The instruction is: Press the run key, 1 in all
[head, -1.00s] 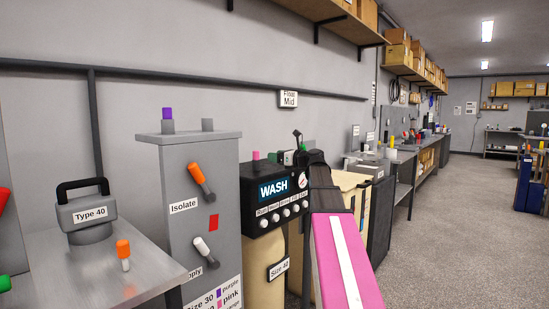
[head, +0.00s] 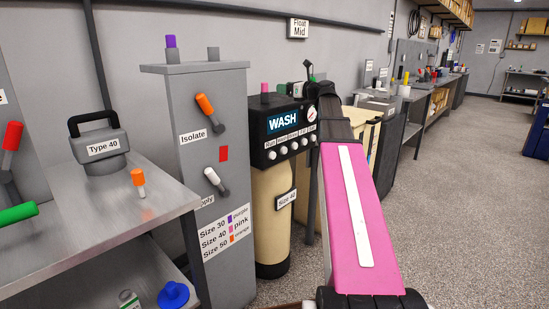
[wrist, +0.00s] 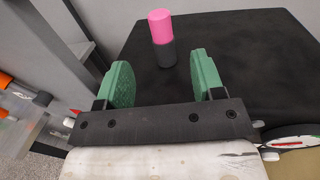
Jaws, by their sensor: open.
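The control head (head: 284,128) is a black box on top of a beige tank. Its lit display (head: 283,121) reads WASH. Below it is a row of several small round keys with small labels. The leftmost key (head: 271,155) appears labelled Run; the other labels are hard to read. My gripper (wrist: 161,62) has two green fingers, apart and empty, above the box's black top. A pink-topped peg (wrist: 161,27) stands just beyond the fingertips in the wrist view. In the head view my gripper (head: 297,89) is right of this peg (head: 264,92). The keys are not visible in the wrist view.
A grey pillar (head: 214,150) with orange and white levers stands left of the tank. A steel bench (head: 100,225) with a Type 40 block (head: 103,147) is further left. A round gauge (head: 312,113) sits on the box's right. Open floor (head: 450,210) lies to the right.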

